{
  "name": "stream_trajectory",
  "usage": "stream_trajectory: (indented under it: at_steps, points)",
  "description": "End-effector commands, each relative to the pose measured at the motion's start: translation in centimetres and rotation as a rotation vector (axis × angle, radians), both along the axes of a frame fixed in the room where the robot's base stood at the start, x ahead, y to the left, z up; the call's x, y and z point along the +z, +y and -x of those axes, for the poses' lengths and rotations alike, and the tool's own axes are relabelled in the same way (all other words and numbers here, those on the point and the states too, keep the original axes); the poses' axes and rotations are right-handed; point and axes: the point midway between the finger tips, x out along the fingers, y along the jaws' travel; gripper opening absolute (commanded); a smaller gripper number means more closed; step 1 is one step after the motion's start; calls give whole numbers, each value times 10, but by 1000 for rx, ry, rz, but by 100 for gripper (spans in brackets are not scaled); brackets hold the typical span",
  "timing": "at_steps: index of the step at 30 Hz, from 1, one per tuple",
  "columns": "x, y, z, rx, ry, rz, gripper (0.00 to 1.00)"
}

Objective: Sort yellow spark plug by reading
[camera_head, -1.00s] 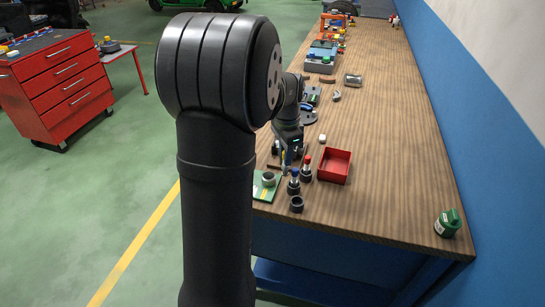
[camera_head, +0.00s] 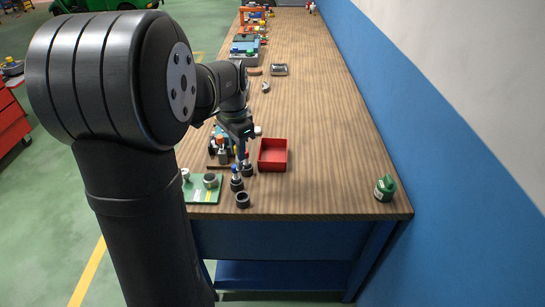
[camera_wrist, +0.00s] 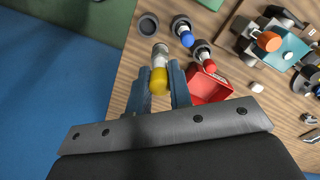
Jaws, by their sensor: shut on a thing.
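The yellow spark plug (camera_wrist: 159,80) is between the two fingers of my gripper (camera_wrist: 159,74), with its silver end pointing away from the palm. In the head view my gripper (camera_head: 241,148) is low over the bench, just behind the cups; the yellow plug is not clear there. A blue-topped plug (camera_wrist: 186,38) and a red-topped plug (camera_wrist: 208,66) stand in dark round cups. An empty dark cup (camera_head: 243,200) is at the bench's front; it also shows in the wrist view (camera_wrist: 148,25). A green board (camera_head: 203,194) with a grey ring (camera_head: 210,181) lies to its left.
A red open tray (camera_head: 273,154) stands to the right of the cups. A green bottle (camera_head: 385,188) is near the front right corner. Small tools and parts lie behind my gripper. The wooden bench (camera_head: 330,150) is clear on the right, beside a blue wall.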

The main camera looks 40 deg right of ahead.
Motion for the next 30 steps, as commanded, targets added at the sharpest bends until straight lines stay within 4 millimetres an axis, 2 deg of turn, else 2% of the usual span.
stream_trajectory:
  at_steps: [11, 16, 20, 30]
  points:
    - [0, 0, 0, 0, 0, 0, 0]
    - [-1, -14, -6, -1, 0, 0, 0]
    - [-2, -45, -19, -3, 1, 0, 0]
    - [-16, -148, -49, -3, 1, -1, 0]
